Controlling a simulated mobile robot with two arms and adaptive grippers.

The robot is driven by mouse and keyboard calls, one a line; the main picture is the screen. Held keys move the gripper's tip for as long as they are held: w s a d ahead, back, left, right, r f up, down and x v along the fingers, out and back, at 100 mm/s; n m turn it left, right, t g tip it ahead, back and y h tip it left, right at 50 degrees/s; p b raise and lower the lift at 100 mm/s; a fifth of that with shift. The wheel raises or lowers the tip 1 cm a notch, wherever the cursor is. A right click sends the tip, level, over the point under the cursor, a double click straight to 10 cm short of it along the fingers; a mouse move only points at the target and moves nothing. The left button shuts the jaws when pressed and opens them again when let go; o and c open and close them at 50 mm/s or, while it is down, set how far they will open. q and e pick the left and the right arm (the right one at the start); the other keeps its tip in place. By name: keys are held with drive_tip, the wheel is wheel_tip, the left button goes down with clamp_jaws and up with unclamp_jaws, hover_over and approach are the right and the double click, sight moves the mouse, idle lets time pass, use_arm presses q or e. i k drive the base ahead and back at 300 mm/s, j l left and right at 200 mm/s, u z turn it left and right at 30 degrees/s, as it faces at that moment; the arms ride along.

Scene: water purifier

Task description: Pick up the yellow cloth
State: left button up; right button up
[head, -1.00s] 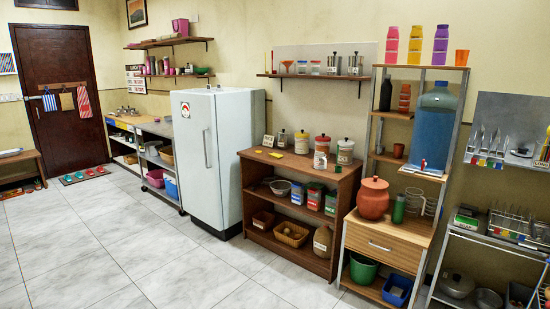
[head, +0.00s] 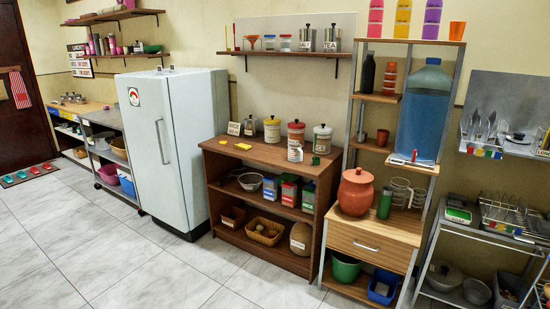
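A small flat yellow piece, which looks like the yellow cloth (head: 243,146), lies on top of the brown shelf unit (head: 268,153). A smaller yellow patch (head: 223,142) lies just left of it. Both are too small to make out in detail. Jars and canisters stand behind and to the right of them, apart from the cloth. Neither of my grippers shows in the head view.
A white fridge (head: 172,150) stands left of the shelf unit. A wooden rack (head: 372,240) with a clay pot (head: 357,192) and a blue water container (head: 424,110) stands to its right. The tiled floor (head: 150,265) in front is clear.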

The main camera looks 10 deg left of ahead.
sight(242, 147)
drive_tip(key=i+j+u, duration=0.1)
drive_tip(key=i+u, duration=0.35)
drive_tip(key=i, duration=1.9)
